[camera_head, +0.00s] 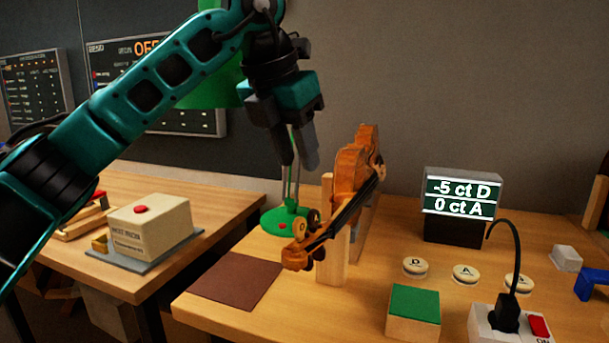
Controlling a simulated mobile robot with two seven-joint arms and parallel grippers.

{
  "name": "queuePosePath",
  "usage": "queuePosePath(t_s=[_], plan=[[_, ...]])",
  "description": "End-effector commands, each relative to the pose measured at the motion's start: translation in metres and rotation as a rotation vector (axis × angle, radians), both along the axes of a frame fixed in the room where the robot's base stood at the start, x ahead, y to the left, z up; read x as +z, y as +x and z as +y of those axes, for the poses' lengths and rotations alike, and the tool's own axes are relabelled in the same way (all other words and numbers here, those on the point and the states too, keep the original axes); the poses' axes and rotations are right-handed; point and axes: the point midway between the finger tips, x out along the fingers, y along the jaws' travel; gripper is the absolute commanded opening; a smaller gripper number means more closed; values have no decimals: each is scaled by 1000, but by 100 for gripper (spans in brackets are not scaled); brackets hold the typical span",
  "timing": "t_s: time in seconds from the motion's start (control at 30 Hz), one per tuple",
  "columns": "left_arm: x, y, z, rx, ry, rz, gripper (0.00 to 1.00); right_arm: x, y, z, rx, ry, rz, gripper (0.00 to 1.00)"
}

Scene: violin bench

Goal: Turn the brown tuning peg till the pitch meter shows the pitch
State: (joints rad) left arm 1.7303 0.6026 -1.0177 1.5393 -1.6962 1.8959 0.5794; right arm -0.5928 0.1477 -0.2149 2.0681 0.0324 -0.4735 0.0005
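The orange-brown violin (352,172) rests on a wooden stand (333,262), its scroll end toward me and low. Round tan-brown pegs (299,229) show at its pegbox; I cannot tell for sure which is the task's brown peg. The pitch meter (462,196) reads "-5 ct D" above "0 ct A". My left gripper (298,164) points down above and behind the pegs, apart from them. Its fingers show a narrow gap with nothing held; a green lamp stem shows between and below them. My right gripper is out of view.
A green lamp base (283,222) stands right behind the pegs. A brown mat (236,281) lies front left. Round D and A buttons (465,274), a green-topped block (413,310) and a switched socket (508,325) are at right. A beige box (150,227) is on the left table.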

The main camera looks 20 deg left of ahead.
Motion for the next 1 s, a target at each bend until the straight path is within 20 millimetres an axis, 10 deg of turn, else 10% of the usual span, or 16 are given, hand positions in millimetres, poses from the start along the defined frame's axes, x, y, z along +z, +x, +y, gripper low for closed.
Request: queuePosePath(t_s=[1.0], plan=[[24, -10, 3, -1, 0, 0, 37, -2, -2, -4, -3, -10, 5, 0]])
